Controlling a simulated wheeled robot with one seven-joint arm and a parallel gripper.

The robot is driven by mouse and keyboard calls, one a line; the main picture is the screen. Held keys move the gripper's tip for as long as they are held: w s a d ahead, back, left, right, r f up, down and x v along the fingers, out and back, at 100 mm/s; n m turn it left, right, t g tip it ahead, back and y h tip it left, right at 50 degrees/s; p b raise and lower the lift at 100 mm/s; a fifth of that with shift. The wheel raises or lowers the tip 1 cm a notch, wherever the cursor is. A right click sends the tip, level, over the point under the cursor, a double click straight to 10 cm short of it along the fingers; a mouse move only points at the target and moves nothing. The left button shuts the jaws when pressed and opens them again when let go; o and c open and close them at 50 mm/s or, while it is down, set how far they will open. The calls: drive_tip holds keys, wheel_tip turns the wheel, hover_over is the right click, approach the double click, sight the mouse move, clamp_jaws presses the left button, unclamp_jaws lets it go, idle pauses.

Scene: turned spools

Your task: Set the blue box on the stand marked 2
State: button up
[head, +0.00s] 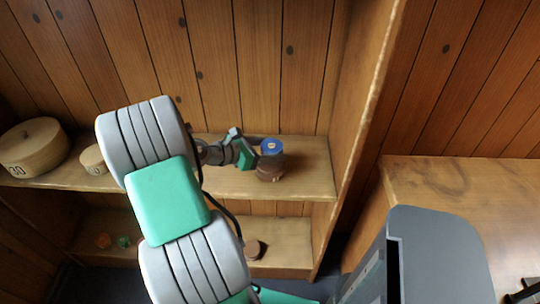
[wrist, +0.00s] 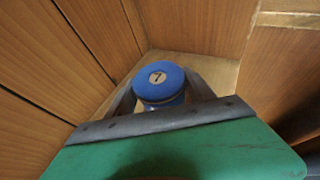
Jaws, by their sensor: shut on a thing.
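The blue box (head: 271,146) is small and round, with a pale disc on its lid. In the wrist view the blue box (wrist: 160,80) shows a dark mark like a 7 on that disc. My gripper (head: 262,152) is shut on it, one finger on each side. A dark brown round stand (head: 270,170) is on the upper shelf right below the box in the head view. I cannot tell whether the box touches it, and I cannot read a number on the stand. The box looks upright.
The upper shelf (head: 308,180) is clear right of the stand, up to the side wall. A large wooden round box marked 30 (head: 33,150) and a smaller one (head: 93,160) stand at left. The lower shelf holds a brown piece (head: 253,249) and small red (head: 102,240) and green (head: 124,241) things.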

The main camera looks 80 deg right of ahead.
drive_tip(key=shift+f, duration=1.15)
drive_tip(key=shift+w+f, duration=0.1)
drive_tip(key=o, duration=1.4)
